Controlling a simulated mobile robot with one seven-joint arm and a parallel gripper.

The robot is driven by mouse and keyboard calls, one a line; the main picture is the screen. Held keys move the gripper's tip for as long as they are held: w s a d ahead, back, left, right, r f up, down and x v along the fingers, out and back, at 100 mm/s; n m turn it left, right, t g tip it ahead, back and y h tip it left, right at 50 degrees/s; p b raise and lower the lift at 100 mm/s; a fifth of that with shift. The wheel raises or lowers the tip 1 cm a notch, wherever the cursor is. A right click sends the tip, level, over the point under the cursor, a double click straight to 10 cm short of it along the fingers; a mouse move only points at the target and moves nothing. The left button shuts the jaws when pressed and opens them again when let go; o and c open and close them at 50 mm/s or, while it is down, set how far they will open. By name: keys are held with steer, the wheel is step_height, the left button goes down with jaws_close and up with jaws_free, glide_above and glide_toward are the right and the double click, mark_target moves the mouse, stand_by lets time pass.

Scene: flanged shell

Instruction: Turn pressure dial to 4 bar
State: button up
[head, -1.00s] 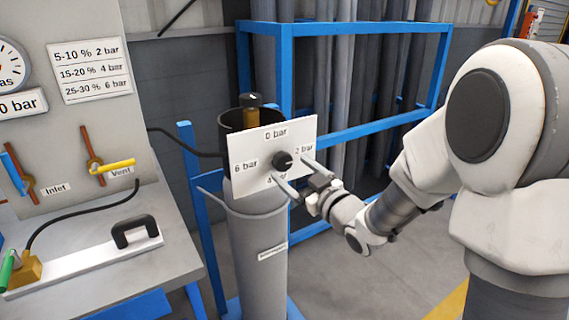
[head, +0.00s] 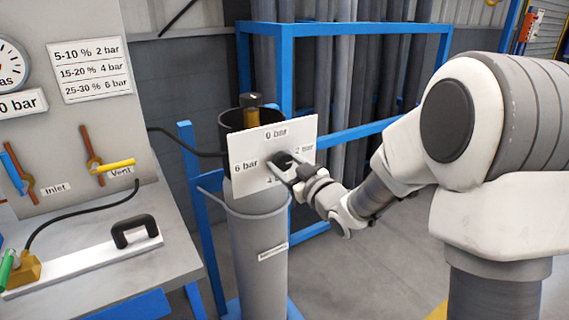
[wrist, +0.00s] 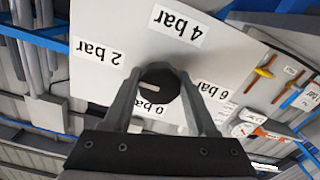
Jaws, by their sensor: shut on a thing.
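The pressure dial is a black round knob (head: 283,161) on a white square plate (head: 247,152) marked 0 bar at top, 2 bar at right, 6 bar at left and a partly covered label at bottom. In the wrist view the plate is upside down, with the 4 bar label (wrist: 180,25) at the top. The knob (wrist: 158,88) carries a short white mark lying roughly sideways, off centre toward the 2 bar side. My gripper (wrist: 160,78) is shut on the knob, one finger on each side. My gripper (head: 286,167) partly hides the knob and lower label in the head view.
The plate stands at a grey cylinder (head: 258,245) with a brass fitting (head: 251,103) behind it. Blue frame rails (head: 365,28) run behind. At left are a bench (head: 165,255), a panel with Inlet and Vent valves, and a black handle (head: 134,231).

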steer(key=c, duration=0.4)
steer(key=shift+m, duration=0.3)
steer(key=m, duration=0.2)
steer(key=shift+m, duration=0.4)
steer(key=m+p, duration=0.1)
steer(key=m, duration=0.2)
steer(key=shift+m+p, duration=0.3)
steer(key=m+p, duration=0.3)
steer(key=m, duration=0.3)
steer(key=shift+r, duration=0.15)
steer(key=shift+a+m+p, duration=0.1)
steer(key=shift+m+p, duration=1.2)
steer(key=shift+m, duration=1.1)
steer(key=shift+s, duration=0.1)
